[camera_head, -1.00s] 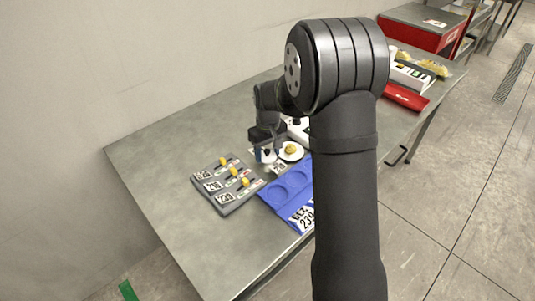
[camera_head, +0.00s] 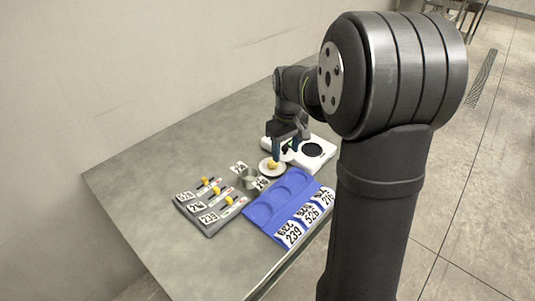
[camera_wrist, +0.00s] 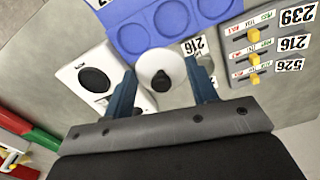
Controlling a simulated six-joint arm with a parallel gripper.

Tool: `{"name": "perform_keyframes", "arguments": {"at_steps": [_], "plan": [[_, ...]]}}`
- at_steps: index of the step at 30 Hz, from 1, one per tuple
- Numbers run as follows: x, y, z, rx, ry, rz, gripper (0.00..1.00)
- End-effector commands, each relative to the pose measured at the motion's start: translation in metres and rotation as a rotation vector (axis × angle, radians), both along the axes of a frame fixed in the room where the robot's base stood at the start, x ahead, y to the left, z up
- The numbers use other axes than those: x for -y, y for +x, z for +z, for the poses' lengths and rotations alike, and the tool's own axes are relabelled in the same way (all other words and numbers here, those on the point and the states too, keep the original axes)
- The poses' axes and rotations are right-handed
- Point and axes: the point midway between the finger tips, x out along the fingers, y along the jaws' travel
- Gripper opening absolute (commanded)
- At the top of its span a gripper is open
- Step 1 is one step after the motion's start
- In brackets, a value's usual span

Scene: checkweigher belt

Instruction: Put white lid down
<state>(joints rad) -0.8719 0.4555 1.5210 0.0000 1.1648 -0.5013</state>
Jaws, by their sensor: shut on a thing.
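The white lid (camera_wrist: 148,63) is a round disc between my gripper's fingers in the wrist view, with a knob that looks dark there. In the head view a white disc (camera_head: 264,173) with a yellowish top shows just below the fingers. Whether the lid touches the table is not clear.
A blue tray (camera_head: 262,212) with round recesses and number cards lies in front. A grey slider panel (camera_head: 212,226) stands left of it. A white device with a black circle (camera_head: 312,150) is behind. Small number cards (camera_head: 239,168) stand beside the disc. The left tabletop (camera_head: 150,195) is clear.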

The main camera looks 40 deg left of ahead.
Motion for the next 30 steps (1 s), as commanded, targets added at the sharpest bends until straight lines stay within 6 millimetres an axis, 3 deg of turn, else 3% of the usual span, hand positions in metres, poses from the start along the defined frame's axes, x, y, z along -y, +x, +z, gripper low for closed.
{"name": "perform_keyframes", "arguments": {"at_steps": [5,12,18,23,30], "plan": [[-0.014,0.020,-0.004,-0.002,-0.002,0.001,0.32],[-0.052,0.056,-0.023,-0.003,0.000,0.000,0.32],[-0.070,0.072,-0.033,-0.002,0.002,0.000,0.32],[-0.088,0.067,-0.045,-0.003,0.002,0.003,0.32],[-0.137,0.043,-0.078,-0.003,0.002,0.004,0.32]]}}
